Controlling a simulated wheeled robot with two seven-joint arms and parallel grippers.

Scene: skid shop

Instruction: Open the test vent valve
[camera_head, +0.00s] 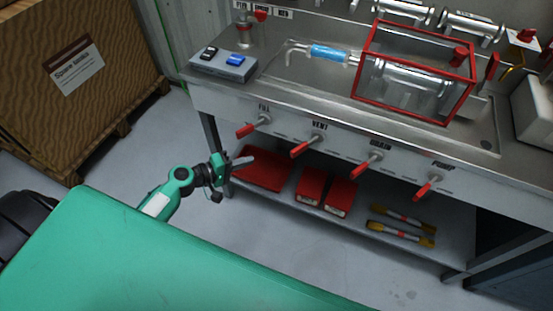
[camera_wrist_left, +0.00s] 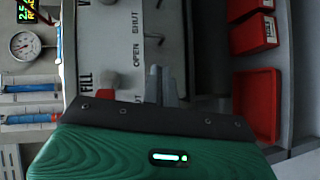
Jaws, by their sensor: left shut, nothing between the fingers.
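The vent valve's red lever (camera_head: 302,149) is on the front panel of the steel bench, under the VENT label, and points down-left. My left gripper (camera_head: 246,161) is shut and empty, below and left of that lever and apart from it. In the left wrist view its shut fingers (camera_wrist_left: 168,86) are in front of the panel's OPEN and SHUT markings by the FILL label. A bit of red (camera_wrist_left: 105,94) shows there above the green gripper body, mostly hidden. My right gripper is not in view.
Red levers for fill (camera_head: 247,130), drain (camera_head: 364,167) and pump (camera_head: 426,187) share the panel. A lower shelf holds red bins (camera_head: 312,185). A red-framed clear box (camera_head: 415,75) stands on the bench. A wooden crate (camera_head: 75,100) is at left.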

